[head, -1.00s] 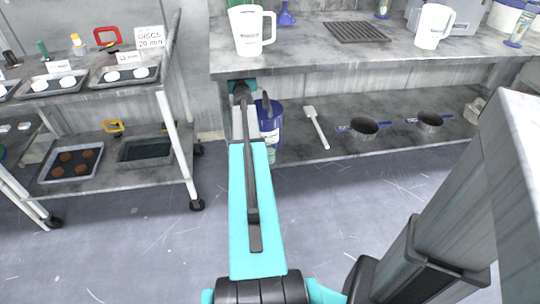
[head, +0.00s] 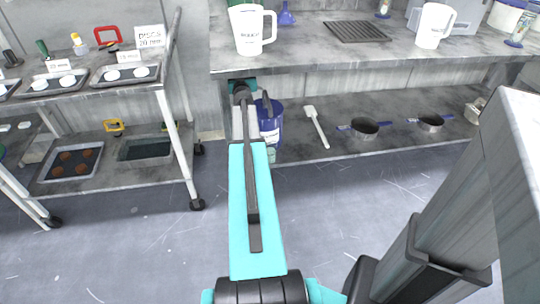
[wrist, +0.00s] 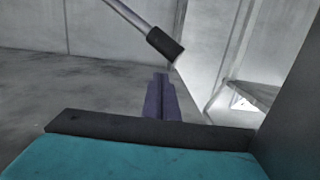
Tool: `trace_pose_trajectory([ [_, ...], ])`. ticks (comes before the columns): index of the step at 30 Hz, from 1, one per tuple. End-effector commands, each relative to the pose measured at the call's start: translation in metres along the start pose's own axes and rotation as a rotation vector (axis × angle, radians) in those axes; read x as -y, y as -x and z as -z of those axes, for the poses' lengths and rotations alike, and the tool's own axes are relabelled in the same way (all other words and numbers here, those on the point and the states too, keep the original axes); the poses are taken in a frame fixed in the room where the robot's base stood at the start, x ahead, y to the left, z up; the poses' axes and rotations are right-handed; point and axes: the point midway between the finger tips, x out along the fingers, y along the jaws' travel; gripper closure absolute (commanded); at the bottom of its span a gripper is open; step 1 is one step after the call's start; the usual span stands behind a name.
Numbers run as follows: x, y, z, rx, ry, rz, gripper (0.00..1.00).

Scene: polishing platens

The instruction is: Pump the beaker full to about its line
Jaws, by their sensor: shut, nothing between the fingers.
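No vessel is clearly marked as the beaker. A white handled jug (head: 247,32) stands on the bench above my arm, and a second white jug (head: 433,27) stands farther right; no fill line is readable on either. A blue container (head: 268,122) stands on the lower shelf just right of my forearm, partly hidden by it. In the head view my gripper is hidden beyond the forearm, near the bench's front edge. In the wrist view my gripper (wrist: 161,82) shows as narrow, purplish fingers, shut and empty. A pale rod with a black end (wrist: 165,44) passes above them, apart in the picture.
The bench (head: 310,58) overhangs the lower shelf (head: 375,145), which holds a white spatula (head: 317,127) and two pans (head: 365,127). A wheeled cart (head: 85,182) with trays stands at left. A blue funnel (head: 286,14) is on the bench. Open floor lies between.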

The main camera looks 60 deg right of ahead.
Motion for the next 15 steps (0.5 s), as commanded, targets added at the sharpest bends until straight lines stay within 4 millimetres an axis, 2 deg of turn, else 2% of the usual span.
trace_pose_trajectory([
  [15,0.0019,0.0,-0.0087,0.0,0.001,0.0,1.0],
])
